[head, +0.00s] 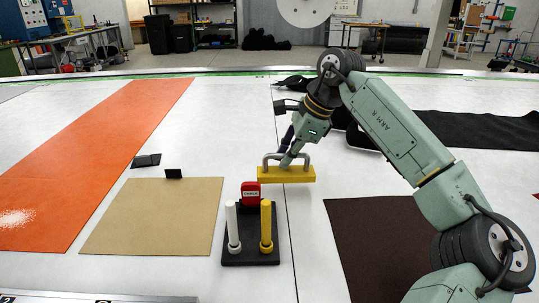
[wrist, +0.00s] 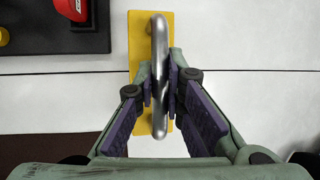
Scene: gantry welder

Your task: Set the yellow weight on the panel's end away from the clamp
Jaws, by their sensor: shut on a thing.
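My gripper (head: 290,157) is shut on the metal handle (wrist: 160,60) of the yellow weight (head: 287,174). In the wrist view the fingers (wrist: 163,88) close on both sides of the handle, and the yellow block (wrist: 140,40) lies below it. The weight shows behind the black stand in the head view; its height above the white table is hard to tell. A tan panel (head: 150,220) lies flat to the left, with nothing on its near end. A small black piece, perhaps the clamp (head: 174,173), stands at its far edge.
The black stand (head: 238,249) holds a white post (head: 232,225), a yellow post (head: 266,225) and a red piece (head: 250,192), between the weight and the panel. A dark brown sheet (head: 375,235) lies right; an orange strip (head: 85,155) lies left. A small black pad (head: 146,160) lies behind the panel.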

